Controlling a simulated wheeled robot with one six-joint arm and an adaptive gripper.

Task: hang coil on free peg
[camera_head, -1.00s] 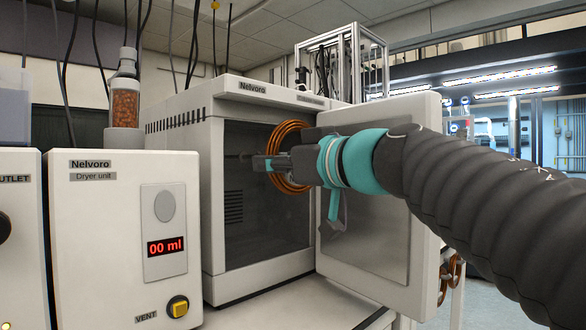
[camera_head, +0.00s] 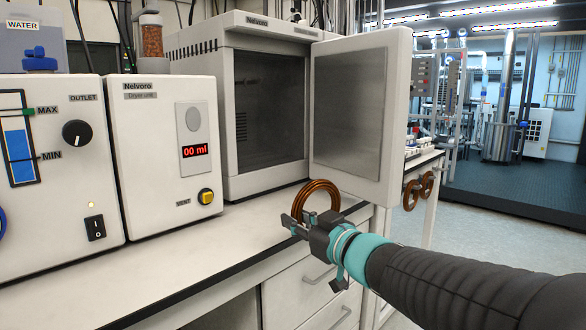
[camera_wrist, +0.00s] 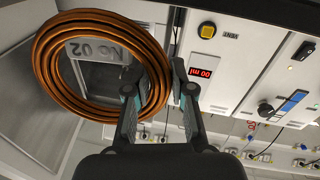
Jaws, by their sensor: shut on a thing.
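A copper-coloured coil (camera_head: 318,185) is held in my gripper (camera_head: 294,222), above the front edge of the bench. In the wrist view the coil (camera_wrist: 48,62) is a ring of several turns, and the fingers of my gripper (camera_wrist: 156,88) close on its side. Two similar coils, a near one (camera_head: 411,194) and a far one (camera_head: 427,184), hang side by side at the right end of the bench. The pegs are too small or covered to make out, so I cannot tell which peg is free.
A drying cabinet (camera_head: 240,30) stands on the bench with its door (camera_head: 360,110) swung open to the right. The dryer unit (camera_head: 150,160) and a water unit (camera_head: 60,190) stand left of it. The bench top (camera_head: 190,250) in front is clear. Open floor (camera_head: 480,240) lies at right.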

